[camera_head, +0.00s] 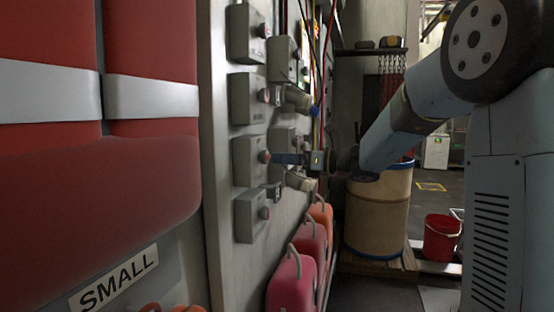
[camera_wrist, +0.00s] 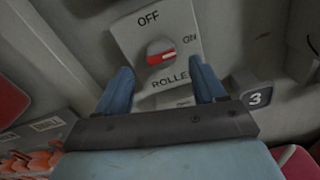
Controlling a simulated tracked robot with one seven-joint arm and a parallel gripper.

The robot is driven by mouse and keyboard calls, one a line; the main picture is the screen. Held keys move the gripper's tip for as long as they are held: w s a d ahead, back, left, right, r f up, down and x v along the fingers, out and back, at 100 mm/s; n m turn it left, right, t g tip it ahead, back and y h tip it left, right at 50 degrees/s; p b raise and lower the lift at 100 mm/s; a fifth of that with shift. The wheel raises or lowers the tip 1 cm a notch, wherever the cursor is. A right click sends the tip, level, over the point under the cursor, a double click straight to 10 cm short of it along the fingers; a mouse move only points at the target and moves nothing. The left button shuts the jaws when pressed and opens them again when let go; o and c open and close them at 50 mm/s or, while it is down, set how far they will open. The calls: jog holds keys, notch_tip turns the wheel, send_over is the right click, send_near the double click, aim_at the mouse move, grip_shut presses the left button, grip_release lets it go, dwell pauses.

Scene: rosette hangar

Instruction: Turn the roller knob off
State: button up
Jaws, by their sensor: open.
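The roller knob (camera_wrist: 160,53) is a round knob with a red and white bar on a grey box (camera_wrist: 133,39) labelled OFF, ON and ROLLE, the last letter hidden by a finger. Its bar lies nearly level in the wrist view, its right end towards the ON side rather than at OFF. My gripper (camera_wrist: 161,68) is open, with one blue finger on each side below the knob and nothing between them. In the head view my gripper (camera_head: 275,158) points left at the box (camera_head: 246,163) on the wall. Whether the fingertips touch the box cannot be told.
Similar knob boxes (camera_head: 246,97) are mounted above and below on the same wall panel. A "3" tag (camera_wrist: 257,97) sits right of the gripper. Pink and orange cans (camera_head: 311,240) stand below. A barrel (camera_head: 377,215) and a red bucket (camera_head: 441,238) stand farther back.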

aim_at(267, 157)
jog(key=shift+x, duration=2)
